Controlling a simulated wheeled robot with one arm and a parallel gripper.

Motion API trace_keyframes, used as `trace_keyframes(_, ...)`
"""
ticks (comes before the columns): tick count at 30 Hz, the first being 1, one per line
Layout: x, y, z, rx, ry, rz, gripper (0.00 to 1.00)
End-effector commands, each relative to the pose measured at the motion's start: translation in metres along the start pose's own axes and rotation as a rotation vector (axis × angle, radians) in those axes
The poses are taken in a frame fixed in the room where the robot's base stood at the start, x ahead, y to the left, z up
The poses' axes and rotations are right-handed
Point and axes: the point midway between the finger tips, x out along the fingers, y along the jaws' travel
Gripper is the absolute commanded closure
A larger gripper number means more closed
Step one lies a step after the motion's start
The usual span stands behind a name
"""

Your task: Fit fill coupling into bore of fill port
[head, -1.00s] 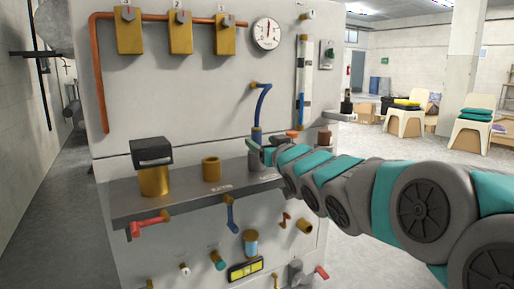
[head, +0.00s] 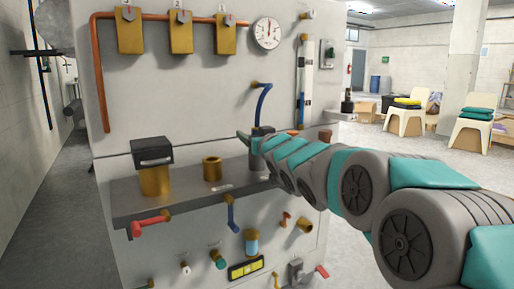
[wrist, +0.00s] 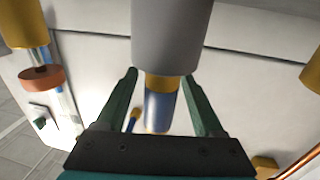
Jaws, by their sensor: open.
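The fill coupling, a grey cylinder (wrist: 172,35) with a brass collar and a blue hose, fills the upper middle of the wrist view. In the head view its grey body (head: 262,131) is partly hidden by my arm, below the blue hose. My gripper (wrist: 172,73) is open, with one green finger on each side of the coupling. No firm contact shows. One fingertip also shows in the head view (head: 243,140), left of the coupling. A hollow brass cylinder (head: 212,169), seemingly the fill port, stands upright on the grey shelf, left of my gripper.
A black-topped brass part (head: 153,165) stands at the shelf's left. A red handle (head: 151,223) and a blue handle (head: 231,214) hang below the grey shelf (head: 135,209). A brown-topped part (head: 325,135) is to the right. The shelf between the hollow cylinder and black-topped part is clear.

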Motion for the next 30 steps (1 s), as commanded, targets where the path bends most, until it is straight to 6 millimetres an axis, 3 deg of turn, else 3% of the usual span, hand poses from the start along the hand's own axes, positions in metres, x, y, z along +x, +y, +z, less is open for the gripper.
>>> trace_keyframes(2,-0.0002,0.0002,0.0,0.0,0.0,0.0,0.36)
trace_keyframes(19,-0.0004,0.0003,0.0001,0.0,0.0,0.0,1.0)
trace_keyframes(30,-0.0004,0.0003,0.0001,0.0,0.0,0.0,1.0)
